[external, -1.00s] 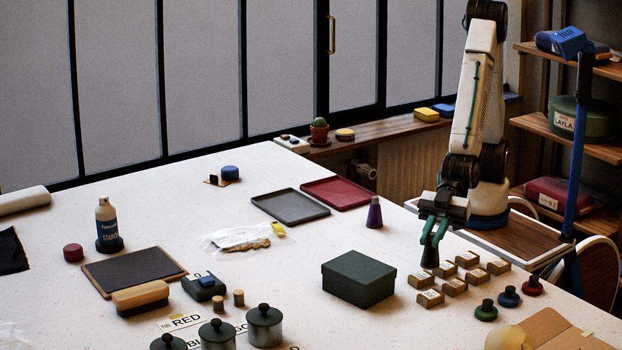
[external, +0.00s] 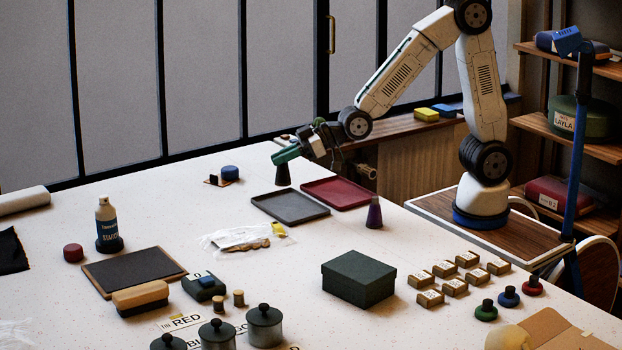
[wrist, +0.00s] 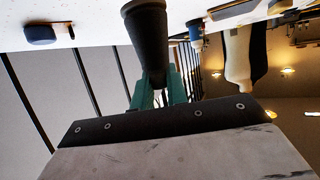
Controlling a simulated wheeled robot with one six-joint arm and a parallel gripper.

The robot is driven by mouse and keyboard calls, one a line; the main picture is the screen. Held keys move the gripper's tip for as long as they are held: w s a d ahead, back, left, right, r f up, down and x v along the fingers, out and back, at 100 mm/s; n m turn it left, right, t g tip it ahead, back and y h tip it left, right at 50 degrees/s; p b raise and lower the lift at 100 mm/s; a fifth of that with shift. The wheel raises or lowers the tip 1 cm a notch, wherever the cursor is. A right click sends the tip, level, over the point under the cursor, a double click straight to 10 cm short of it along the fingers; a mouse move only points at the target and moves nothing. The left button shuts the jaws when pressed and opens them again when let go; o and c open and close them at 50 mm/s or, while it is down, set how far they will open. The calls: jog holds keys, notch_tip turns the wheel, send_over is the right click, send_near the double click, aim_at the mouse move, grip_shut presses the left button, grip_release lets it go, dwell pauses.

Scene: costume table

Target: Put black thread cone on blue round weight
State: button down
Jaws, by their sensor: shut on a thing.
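The black thread cone (external: 283,176) is held by my gripper (external: 284,157), which is shut on its narrow upper part. The cone is about upright, at the back of the table behind the grey tray; its height above the table is hard to tell. The cone also fills the middle of the wrist view (wrist: 148,45) between the green fingers. The blue round weight (external: 230,172) stands on the table to the left of the cone, a short gap apart, with nothing on top. In the wrist view the blue weight (wrist: 40,34) is at the upper left.
A small dark item and brown piece (external: 217,181) lie beside the weight. A grey tray (external: 300,209) and a red tray (external: 338,196) lie in front and right of the cone. A purple cone (external: 374,212) stands farther right. The table left of the weight is clear.

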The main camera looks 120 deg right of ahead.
jog(key=s+d+r+m+g+h, duration=0.1)
jog(key=s+d+m+h, duration=0.1)
jog(key=s+d, duration=0.55)
jog(key=s+d+m+g+h, duration=0.2)
jog(key=s+d, duration=0.3)
jog(key=d, duration=0.6)
send_over(229, 168)
jog(key=f, duration=0.2)
jog(key=shift+s+f, duration=0.1)
jog(key=shift+f, duration=1.4)
jog(key=shift+f, duration=0.15)
jog(key=c, duration=1.4)
grip_release()
